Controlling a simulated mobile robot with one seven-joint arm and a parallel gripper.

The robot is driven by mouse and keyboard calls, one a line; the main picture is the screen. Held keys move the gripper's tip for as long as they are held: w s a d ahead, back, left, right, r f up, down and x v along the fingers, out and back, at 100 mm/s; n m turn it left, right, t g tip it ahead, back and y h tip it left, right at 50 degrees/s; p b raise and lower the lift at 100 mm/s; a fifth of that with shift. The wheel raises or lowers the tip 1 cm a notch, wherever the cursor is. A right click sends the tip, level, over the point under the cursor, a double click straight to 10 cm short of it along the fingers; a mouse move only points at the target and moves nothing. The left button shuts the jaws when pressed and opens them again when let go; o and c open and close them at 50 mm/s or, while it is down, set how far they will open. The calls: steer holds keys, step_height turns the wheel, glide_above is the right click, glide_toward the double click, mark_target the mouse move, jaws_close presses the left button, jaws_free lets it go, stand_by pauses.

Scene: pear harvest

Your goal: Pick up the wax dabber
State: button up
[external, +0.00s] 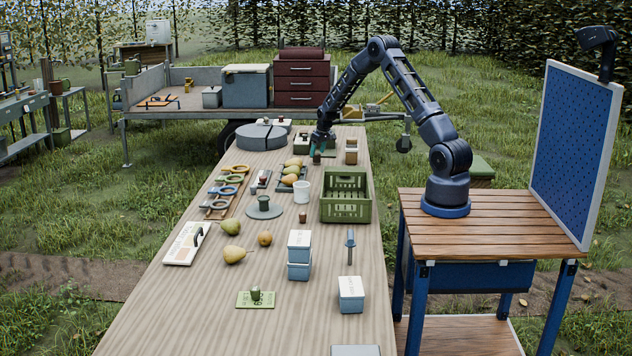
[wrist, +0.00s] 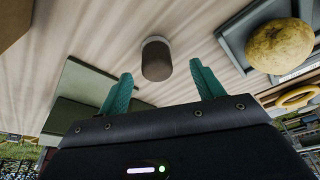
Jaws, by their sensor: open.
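A small dark brown cylinder with a paler end, which looks like the wax dabber (wrist: 156,60), stands on the wooden table. In the wrist view it lies just beyond the gap between my two teal fingertips. It also shows as a small brown piece (external: 317,158) just in front of my gripper in the external view. My gripper (wrist: 163,84) is open and empty, low over the far part of the table; it also shows in the external view (external: 321,151). No contact between fingers and cylinder is visible.
A dark tray with pears (external: 291,184) is close by; one pear (wrist: 280,46) shows at right in the wrist view. A green box (external: 301,145) stands beside my gripper. A green crate (external: 346,207) and white cup (external: 302,191) stand nearer the camera.

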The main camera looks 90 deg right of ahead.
mark_target(317, 154)
steer(key=x, duration=0.5)
steer(key=shift+d, duration=0.25)
steer(key=c, duration=1.1)
